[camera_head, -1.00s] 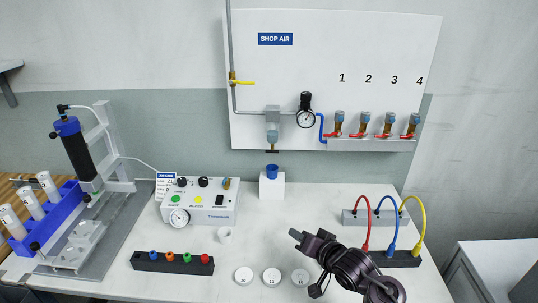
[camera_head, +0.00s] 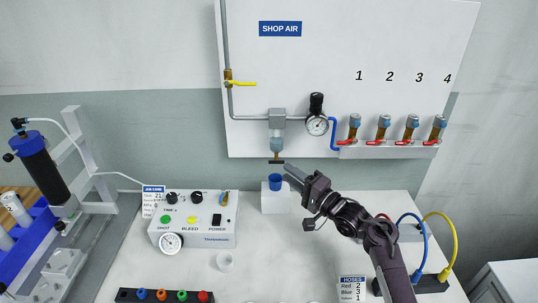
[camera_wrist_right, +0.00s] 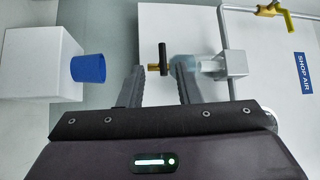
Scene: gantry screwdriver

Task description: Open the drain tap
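The drain tap (camera_head: 276,159) is a small brass stem with a dark cross-bar handle, hanging under the grey filter (camera_head: 277,125) on the white panel. In the right wrist view the tap (camera_wrist_right: 162,58) shows between the two spread fingertips, with its black bar running up and down the picture. My right gripper (camera_head: 289,172) is just below and to the right of the tap in the head view. In the right wrist view the gripper (camera_wrist_right: 157,70) is open; contact with the tap cannot be made out. My left gripper is not in view.
A blue cup (camera_head: 275,182) stands on a white block (camera_head: 276,203) under the tap, close to the right fingers. A pressure gauge (camera_head: 317,125) and several red-handled valves (camera_head: 376,142) are to the right. A control box (camera_head: 195,238) stands to the left.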

